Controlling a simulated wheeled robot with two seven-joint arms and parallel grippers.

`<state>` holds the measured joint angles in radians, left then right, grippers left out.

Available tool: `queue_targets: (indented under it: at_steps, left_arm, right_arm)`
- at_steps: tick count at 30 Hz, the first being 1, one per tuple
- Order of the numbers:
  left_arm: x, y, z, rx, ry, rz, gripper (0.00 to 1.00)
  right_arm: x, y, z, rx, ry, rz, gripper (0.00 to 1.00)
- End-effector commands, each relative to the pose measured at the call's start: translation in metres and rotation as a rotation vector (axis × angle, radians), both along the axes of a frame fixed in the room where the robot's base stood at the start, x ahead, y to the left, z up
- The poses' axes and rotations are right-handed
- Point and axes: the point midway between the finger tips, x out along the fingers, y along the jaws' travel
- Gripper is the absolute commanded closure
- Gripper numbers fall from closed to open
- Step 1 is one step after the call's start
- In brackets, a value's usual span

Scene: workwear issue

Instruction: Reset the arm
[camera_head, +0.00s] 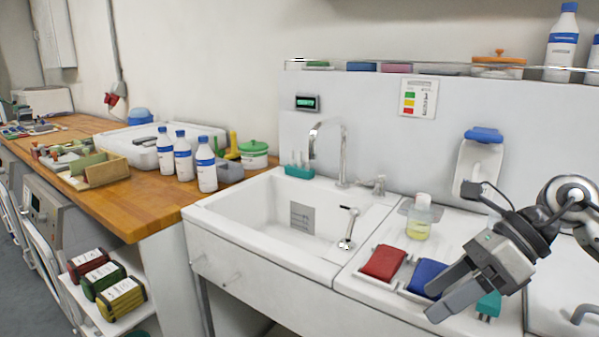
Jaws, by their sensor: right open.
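My right gripper (452,297) comes in from the right in the head view. It is above the counter right of the sink, with its fingers pointing down and to the left. It is open, and I see nothing held in it. It overlaps the blue folded cloth (424,275) in the picture; I cannot tell whether they touch. A teal item (489,304) shows partly behind the gripper. My left gripper is not in view.
The white sink (237,216) has a faucet (342,150) behind it. A red cloth (383,262) and a soap bottle (420,217) stand near the gripper. The wooden counter (150,200) at left holds several white bottles and a wooden box (103,171).

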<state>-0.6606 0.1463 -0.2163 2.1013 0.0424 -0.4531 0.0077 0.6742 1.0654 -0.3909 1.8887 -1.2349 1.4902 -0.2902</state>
Motion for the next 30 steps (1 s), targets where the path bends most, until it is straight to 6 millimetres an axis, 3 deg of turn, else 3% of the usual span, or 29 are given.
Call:
queue_targets:
  at_steps: [3,6,9,11,14,16,18,22,23,27,30]
  left_arm:
    - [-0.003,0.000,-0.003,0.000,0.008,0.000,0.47]
    - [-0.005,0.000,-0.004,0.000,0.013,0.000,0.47]
    - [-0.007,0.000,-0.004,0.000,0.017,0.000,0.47]
    - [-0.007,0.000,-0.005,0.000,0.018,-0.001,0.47]
    - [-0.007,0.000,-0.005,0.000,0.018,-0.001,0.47]
    - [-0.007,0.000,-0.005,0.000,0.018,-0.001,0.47]
    - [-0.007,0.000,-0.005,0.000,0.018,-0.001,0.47]
    - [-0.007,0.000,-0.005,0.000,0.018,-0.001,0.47]
    - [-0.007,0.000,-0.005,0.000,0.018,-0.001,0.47]
    - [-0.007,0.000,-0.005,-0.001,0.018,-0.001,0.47]
    - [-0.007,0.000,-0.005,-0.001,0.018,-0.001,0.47]
  right_arm:
    - [-0.009,0.062,-0.012,0.326,0.121,-0.023,0.24]
    - [-0.013,0.109,-0.008,0.713,0.309,-0.144,0.24]
    - [-0.003,0.126,-0.008,1.106,0.574,-0.384,0.24]
    - [0.008,0.122,-0.022,1.312,0.754,-0.576,0.24]
    - [0.017,0.102,-0.075,1.588,1.082,-0.965,0.24]
    - [0.010,0.089,-0.127,1.711,1.307,-1.256,0.24]
    - [-0.008,0.081,-0.174,1.771,1.491,-1.509,0.24]
    - [-0.052,0.080,-0.241,1.785,1.754,-1.889,0.24]
    - [-0.062,0.081,-0.252,-1.713,-1.735,1.888,0.24]
    - [-0.097,0.086,-0.284,-1.475,-1.655,1.850,0.24]
    - [-0.107,0.088,-0.292,-1.409,-1.632,1.839,0.24]
